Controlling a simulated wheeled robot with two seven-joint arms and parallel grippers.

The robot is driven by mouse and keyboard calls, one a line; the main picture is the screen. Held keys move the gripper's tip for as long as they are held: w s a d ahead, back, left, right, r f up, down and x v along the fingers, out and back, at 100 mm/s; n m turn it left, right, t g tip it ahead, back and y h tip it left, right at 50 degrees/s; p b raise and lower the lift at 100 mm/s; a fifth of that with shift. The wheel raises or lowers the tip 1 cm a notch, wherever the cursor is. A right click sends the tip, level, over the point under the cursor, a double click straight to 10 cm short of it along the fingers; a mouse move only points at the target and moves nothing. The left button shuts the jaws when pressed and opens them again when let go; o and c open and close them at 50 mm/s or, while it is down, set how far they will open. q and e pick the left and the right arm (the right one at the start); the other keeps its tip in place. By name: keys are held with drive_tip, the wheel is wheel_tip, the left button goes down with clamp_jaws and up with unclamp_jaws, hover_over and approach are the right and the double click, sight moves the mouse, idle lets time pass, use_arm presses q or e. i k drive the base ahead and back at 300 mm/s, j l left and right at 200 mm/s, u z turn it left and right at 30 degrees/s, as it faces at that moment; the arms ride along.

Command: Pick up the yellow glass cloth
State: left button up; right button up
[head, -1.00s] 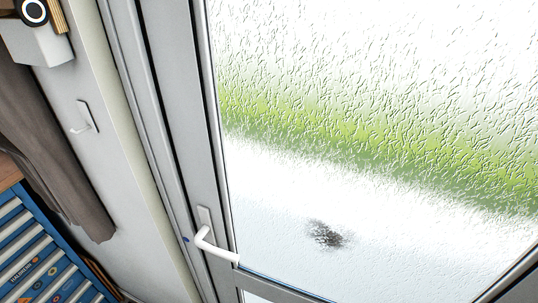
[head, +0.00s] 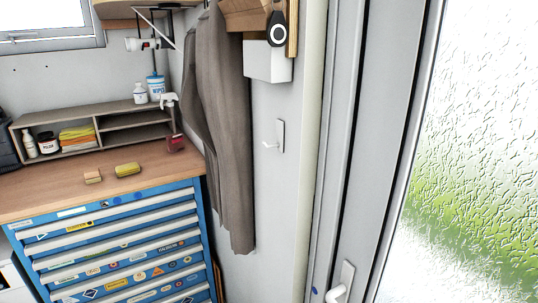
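The workbench top (head: 50,195) is at the left of the head view, over a blue tool chest. A folded stack of cloths (head: 77,136), yellow with orange and green, lies in the left compartment of the small shelf on the bench. A yellow item (head: 128,169) lies flat on the bench in front of the shelf; I cannot tell whether it is a cloth or a sponge. A smaller tan block (head: 92,176) lies to its left. Neither of my grippers is in view.
The blue tool chest (head: 195,225) has several sticker-covered drawers. A red spray bottle (head: 174,140) stands at the shelf's right end. A brown coat (head: 222,120) hangs right of the bench. A glass door (head: 470,170) is at right. The front bench top is mostly clear.

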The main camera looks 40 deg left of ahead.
sight(132, 167)
drive_tip(key=u, duration=2.15)
drive_tip(key=z, duration=2.15)
drive_tip(key=u, duration=2.15)
drive_tip(key=j, duration=0.65)
drive_tip(key=i+z, duration=0.05)
drive_tip(key=i, duration=0.05)
